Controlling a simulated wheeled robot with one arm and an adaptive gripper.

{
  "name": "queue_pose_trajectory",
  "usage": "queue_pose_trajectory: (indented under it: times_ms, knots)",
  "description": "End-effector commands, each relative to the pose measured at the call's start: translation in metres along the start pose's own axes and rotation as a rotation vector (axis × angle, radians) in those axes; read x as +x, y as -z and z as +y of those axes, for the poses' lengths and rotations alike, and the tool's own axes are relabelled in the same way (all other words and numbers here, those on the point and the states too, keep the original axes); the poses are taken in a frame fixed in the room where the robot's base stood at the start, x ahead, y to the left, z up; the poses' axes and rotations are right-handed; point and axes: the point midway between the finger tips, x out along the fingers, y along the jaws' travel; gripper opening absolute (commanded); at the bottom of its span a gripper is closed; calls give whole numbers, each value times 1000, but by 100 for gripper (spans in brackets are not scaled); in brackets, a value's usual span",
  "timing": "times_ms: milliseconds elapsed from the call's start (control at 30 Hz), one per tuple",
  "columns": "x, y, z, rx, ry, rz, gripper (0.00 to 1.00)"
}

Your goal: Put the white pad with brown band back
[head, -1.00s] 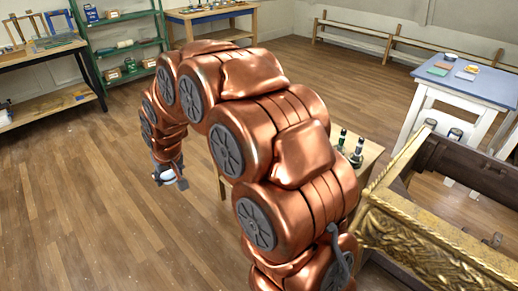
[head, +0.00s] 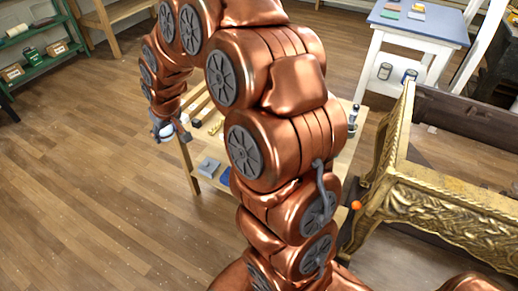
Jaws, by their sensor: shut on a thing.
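My gripper (head: 168,134) hangs at the left of the head view, just off the left edge of a low wooden table (head: 207,184). It is shut on a small whitish thing (head: 162,129), partly covered by the fingers. This may be the white pad, but no brown band can be made out at this size. My copper arm hides much of the table top.
A grey block (head: 209,167) and a blue one (head: 226,177) lie on the low table. Small dark bottles (head: 353,118) stand at its right. A gilt console frame (head: 440,205) stands at right. The floor at left is clear.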

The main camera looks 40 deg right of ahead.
Motion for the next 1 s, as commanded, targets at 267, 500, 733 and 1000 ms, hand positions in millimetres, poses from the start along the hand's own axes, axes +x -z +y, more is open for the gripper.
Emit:
queue_pose_trajectory:
  times_ms: [267, 500, 733, 1000]
  knots:
    - [30, -56, 94, -33, 17, 2, 21]
    - [47, -112, 160, -80, 35, 4, 21]
    - [60, -176, 216, -129, 58, 3, 21]
    - [70, -258, 267, -194, 83, 3, 21]
